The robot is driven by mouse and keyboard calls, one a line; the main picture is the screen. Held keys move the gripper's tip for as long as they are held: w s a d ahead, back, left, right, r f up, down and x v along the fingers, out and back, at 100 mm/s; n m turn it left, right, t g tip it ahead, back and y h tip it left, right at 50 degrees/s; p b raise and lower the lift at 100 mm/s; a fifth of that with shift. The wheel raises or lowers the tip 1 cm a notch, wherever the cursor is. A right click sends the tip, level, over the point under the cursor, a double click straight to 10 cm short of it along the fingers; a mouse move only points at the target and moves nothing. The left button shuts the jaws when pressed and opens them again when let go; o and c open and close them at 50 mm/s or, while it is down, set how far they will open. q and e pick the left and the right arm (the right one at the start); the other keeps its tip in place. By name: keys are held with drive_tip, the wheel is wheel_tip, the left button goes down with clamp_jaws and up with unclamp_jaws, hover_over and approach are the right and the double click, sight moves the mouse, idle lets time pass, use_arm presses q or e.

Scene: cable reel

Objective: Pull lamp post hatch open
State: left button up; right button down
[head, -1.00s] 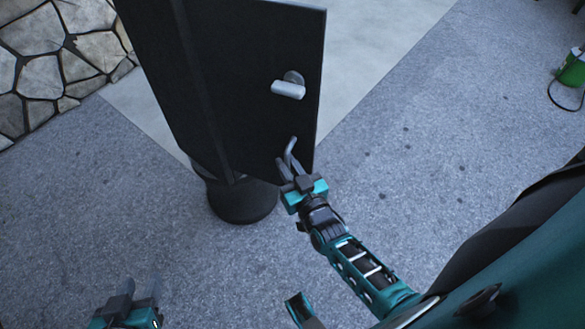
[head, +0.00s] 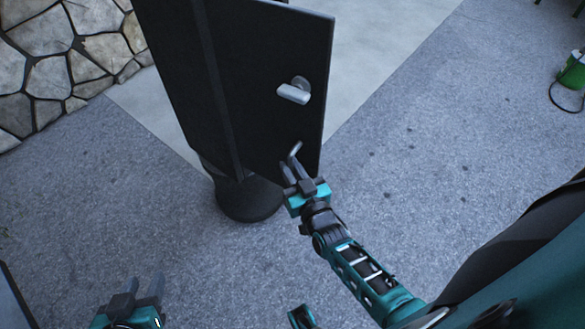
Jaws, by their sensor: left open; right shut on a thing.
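The lamp post hatch (head: 262,75) is a dark flat panel in the upper middle of the head view, standing out from the black lamp post (head: 170,70). A pale grey knob (head: 294,92) sits on the hatch. A small grey handle (head: 295,152) sits near its lower right edge. My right gripper (head: 297,172) is shut on this handle, its fingers pointing up at it; the fingers partly hide the grip. My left gripper (head: 147,288) is open and empty at the bottom left, well away from the post.
The post's round base (head: 248,200) stands on grey speckled paving. A stone-patterned surface (head: 60,60) is at the upper left. A green object with a black cable (head: 573,75) is at the far right. The paving right of the hatch is clear.

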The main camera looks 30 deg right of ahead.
drive_tip(key=shift+w+a+r, duration=0.15)
drive_tip(key=shift+w+a, duration=0.1)
drive_tip(key=shift+a, duration=0.15)
drive_tip(key=c, duration=1.5)
unclamp_jaws()
drive_tip(key=shift+o, duration=1.3)
drive_tip(key=shift+w, duration=0.15)
drive_tip(key=shift+d, duration=0.1)
drive_tip(key=shift+s, duration=0.4)
drive_tip(key=s+p, duration=0.1)
drive_tip(key=s, duration=1.1)
drive_tip(key=shift+s+a+p, duration=0.2)
drive_tip(key=shift+a+p, duration=0.1)
drive_tip(key=shift+p, duration=0.05)
drive_tip(key=shift+c, duration=0.3)
